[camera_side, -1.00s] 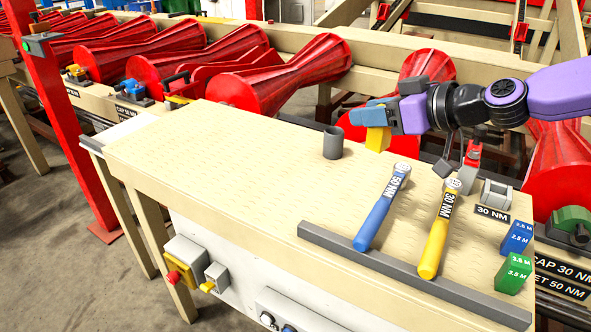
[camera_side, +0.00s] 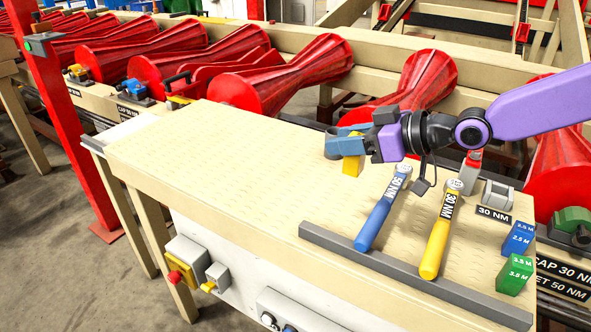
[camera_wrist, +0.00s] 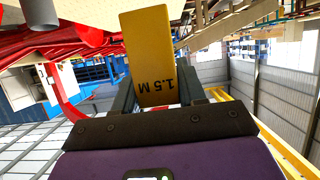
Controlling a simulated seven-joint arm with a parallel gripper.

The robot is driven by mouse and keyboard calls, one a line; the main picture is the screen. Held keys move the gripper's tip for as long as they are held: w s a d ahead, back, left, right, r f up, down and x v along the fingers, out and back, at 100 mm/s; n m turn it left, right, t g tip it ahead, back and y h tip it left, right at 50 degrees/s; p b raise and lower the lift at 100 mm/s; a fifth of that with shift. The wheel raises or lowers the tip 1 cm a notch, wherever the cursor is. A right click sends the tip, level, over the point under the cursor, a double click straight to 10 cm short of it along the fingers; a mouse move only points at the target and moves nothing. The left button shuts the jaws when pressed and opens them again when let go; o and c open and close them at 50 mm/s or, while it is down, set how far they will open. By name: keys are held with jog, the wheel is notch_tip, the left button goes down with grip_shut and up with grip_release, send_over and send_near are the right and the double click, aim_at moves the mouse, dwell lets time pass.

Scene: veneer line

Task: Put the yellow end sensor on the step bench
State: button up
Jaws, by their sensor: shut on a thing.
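The yellow end sensor is a yellow block (camera_side: 352,166) held by my gripper (camera_side: 348,145) over the pale wooden bench top (camera_side: 220,170). In the wrist view the yellow block (camera_wrist: 152,50) reads "1.5 M" and sits between the two dark fingers (camera_wrist: 155,95), which are shut on it. In the side view its lower end hangs just above or at the bench top; I cannot tell if it touches.
A blue wrench (camera_side: 375,222) and a yellow wrench (camera_side: 435,245) lean on a grey rail (camera_side: 400,272) to the right. Blue (camera_side: 518,238) and green (camera_side: 514,274) blocks stand at the right end. Red rollers (camera_side: 250,85) line the back. The bench's left half is clear.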

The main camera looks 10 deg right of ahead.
jog(key=w+a+f, duration=0.2)
jog(key=w+f, duration=0.1)
jog(key=w+a+f, duration=0.3)
jog(key=w, duration=0.1)
jog(key=w+a+f, duration=0.2)
jog(key=w+f, duration=0.1)
jog(key=w, duration=0.1)
jog(key=shift+w+a+f, duration=0.2)
jog(key=shift+a+f, duration=0.05)
jog(key=shift+f, duration=1.7)
jog(key=shift+f, duration=0.2)
jog(key=o, duration=1.1)
jog(key=shift+r, duration=0.15)
